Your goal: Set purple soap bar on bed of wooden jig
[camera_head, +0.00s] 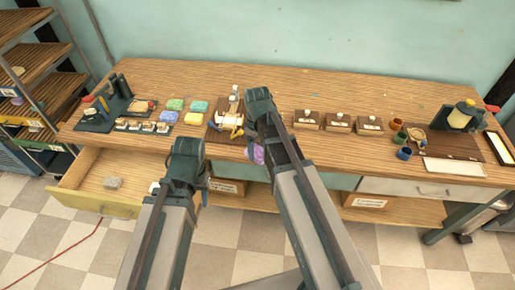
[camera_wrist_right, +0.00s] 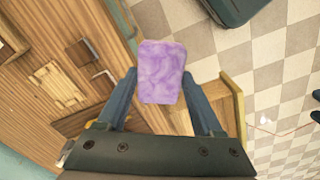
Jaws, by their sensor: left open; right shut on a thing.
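My right gripper (camera_wrist_right: 160,84) is shut on the purple soap bar (camera_wrist_right: 162,62), which sits between the two fingertips in the right wrist view. In the head view the purple soap bar (camera_head: 258,154) shows beside my right wrist, in front of the table's front edge. The wooden jig (camera_head: 218,133) appears to be the brown board with yellow handles on the table, just left of my right wrist. My right arm hides part of its right side. My left gripper (camera_head: 201,186) is open and empty, near the open drawer; its fingers are mostly hidden by the wrist.
Coloured soap bars (camera_head: 194,118) lie left of the jig. A dark green stand (camera_head: 97,122) is farther left. Several wooden stamps (camera_head: 338,123) stand to the right, then small cups (camera_head: 404,153). A drawer (camera_head: 88,200) stands open at front left. The table's back strip is mostly clear.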

